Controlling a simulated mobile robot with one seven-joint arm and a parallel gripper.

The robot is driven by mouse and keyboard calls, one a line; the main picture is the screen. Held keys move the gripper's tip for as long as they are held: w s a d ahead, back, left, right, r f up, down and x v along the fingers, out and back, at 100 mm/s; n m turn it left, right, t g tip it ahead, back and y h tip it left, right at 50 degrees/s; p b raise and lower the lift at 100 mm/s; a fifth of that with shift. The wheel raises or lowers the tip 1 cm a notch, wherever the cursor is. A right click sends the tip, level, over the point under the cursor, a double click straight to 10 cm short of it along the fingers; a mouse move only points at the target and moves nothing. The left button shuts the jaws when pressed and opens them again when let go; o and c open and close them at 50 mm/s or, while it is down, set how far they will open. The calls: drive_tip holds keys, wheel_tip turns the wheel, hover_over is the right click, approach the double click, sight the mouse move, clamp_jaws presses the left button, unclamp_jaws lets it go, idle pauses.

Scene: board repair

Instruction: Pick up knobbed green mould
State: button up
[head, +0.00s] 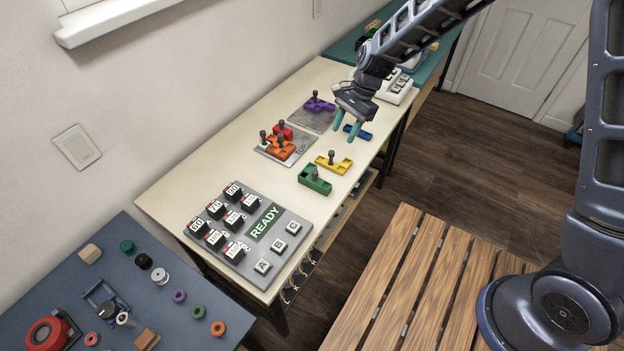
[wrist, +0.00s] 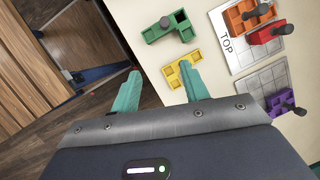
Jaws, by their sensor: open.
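My gripper (head: 346,131) is open with teal fingers, in the air above the far part of the table, further back than the green mould. In the wrist view my gripper (wrist: 163,86) has its fingers apart and nothing between them but table and floor; the right finger partly covers the yellow mould.
A yellow knobbed mould (head: 335,164) lies close behind the green one. A board (head: 262,151) holds orange and red moulds (head: 281,148). A purple mould (head: 319,104) and a blue piece (head: 358,131) lie further back. A grey button panel (head: 249,234) reading READY stands in front.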

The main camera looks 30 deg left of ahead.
drive_tip(key=s+a+f, duration=0.4)
drive_tip(key=s+f, duration=0.1)
hover_over(315, 171)
drive_tip(key=shift+h, duration=0.3)
drive_tip(key=f, duration=0.3)
drive_tip(key=w+d+f, duration=0.1)
drive_tip(key=shift+f, duration=0.25)
drive_tip(key=shift+w+x, duration=0.2)
drive_tip(key=shift+x, duration=1.15)
drive_tip(key=shift+w+x, duration=0.15)
drive_tip(key=shift+x, duration=1.15)
drive_tip(key=shift+a+f, duration=0.1)
drive_tip(key=shift+a, duration=0.1)
clamp_jaws()
